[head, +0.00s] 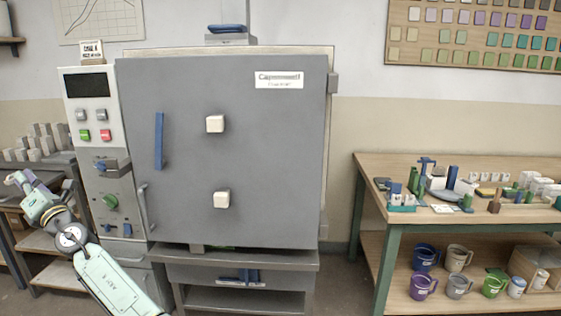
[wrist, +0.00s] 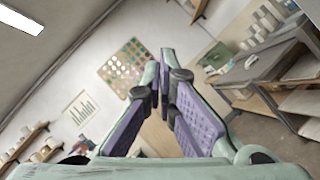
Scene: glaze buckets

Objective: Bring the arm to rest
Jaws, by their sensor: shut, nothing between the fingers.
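My gripper (head: 14,178) is at the left edge of the head view, at the end of my pale green arm, which rises from the bottom left. It is in front of the left work table and left of the kiln's control panel. In the wrist view my gripper (wrist: 161,66) has its purple-padded fingers drawn together at the tips. Nothing is held between them, and the fingers appear clear of any surface.
The grey kiln (head: 265,150) stands in the middle with its door shut. Its control panel (head: 92,120) is close to my arm. The left table (head: 60,158) carries grey blocks. A right table (head: 450,167) holds tools, with several buckets below.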

